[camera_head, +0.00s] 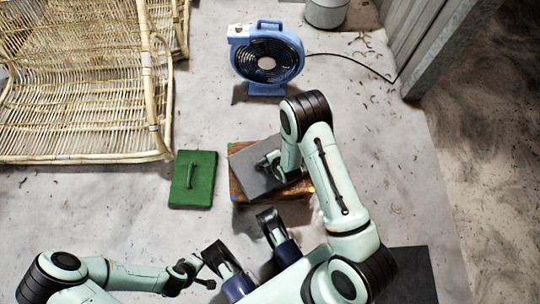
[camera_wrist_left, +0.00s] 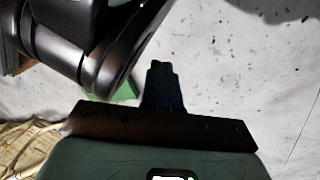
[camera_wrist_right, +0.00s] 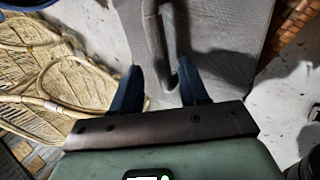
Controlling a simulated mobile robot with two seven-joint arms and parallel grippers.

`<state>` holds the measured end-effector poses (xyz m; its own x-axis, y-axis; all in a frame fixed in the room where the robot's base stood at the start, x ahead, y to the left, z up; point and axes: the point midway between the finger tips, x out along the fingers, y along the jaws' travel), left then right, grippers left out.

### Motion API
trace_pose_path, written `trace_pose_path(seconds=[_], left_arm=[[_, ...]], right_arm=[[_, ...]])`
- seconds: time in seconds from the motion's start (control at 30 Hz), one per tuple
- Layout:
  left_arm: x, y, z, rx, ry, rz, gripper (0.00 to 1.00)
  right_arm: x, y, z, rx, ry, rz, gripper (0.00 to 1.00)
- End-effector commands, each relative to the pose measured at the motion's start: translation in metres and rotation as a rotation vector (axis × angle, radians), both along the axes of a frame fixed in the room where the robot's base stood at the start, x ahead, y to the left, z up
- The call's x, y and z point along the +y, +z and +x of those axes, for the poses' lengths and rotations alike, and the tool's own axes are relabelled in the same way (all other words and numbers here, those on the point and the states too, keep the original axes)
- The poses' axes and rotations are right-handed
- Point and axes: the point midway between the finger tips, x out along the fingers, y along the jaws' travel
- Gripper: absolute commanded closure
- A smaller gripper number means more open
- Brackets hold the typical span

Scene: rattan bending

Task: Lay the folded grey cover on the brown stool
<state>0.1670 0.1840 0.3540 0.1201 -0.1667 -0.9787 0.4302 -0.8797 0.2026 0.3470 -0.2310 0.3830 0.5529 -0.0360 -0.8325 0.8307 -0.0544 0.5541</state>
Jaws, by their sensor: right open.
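The folded grey cover (camera_head: 247,172) lies over the top of the brown woven stool (camera_head: 240,192), slightly skewed to it. Stool edges show around it. In the right wrist view the cover (camera_wrist_right: 235,65) has a grey handle (camera_wrist_right: 152,28), and the woven stool side (camera_wrist_right: 292,28) shows beyond. My right gripper (camera_head: 267,165) is at the cover; its fingers (camera_wrist_right: 160,92) are apart, with the handle's end near the gap between them. My arm hides part of the cover. My left gripper (camera_head: 208,282) is low, away from the stool; its fingers (camera_wrist_left: 163,85) look together and empty.
A green pad with a handle (camera_head: 193,180) lies left of the stool. A blue fan (camera_head: 268,60) stands behind, its cable running right. Rattan furniture (camera_head: 80,100) fills the upper left. A dark mat (camera_head: 408,275) lies front right. Floor right of the stool is clear.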

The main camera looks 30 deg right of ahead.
Motion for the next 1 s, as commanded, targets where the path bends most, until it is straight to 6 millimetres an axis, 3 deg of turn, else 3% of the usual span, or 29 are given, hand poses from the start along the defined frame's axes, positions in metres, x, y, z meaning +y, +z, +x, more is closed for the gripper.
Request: trace_pose_path(seconds=[0.1, 0.3, 0.5, 0.63, 0.77, 1.0], left_arm=[[-0.003, 0.022, 0.021, -0.07, -0.005, 0.003, 1.0], [-0.007, 0.048, 0.049, -0.166, -0.008, 0.008, 1.0], [-0.013, 0.053, 0.037, -0.137, -0.02, -0.007, 1.0], [-0.014, 0.054, 0.036, -0.133, -0.022, -0.01, 1.0], [-0.014, 0.053, 0.036, -0.132, -0.022, -0.011, 1.0], [-0.014, 0.053, 0.036, -0.131, -0.022, -0.01, 1.0]], right_arm=[[0.001, 0.029, -0.015, -0.002, 0.001, 0.001, 0.56], [0.003, 0.061, -0.038, -0.002, 0.001, 0.0, 0.56], [0.003, 0.077, -0.05, -0.001, -0.002, 0.001, 0.56], [0.005, 0.073, -0.059, 0.02, -0.089, 0.065, 0.56], [0.012, 0.058, -0.078, 0.084, -0.363, 0.253, 0.56], [0.037, 0.032, -0.12, 0.246, -1.123, 0.678, 0.56]])
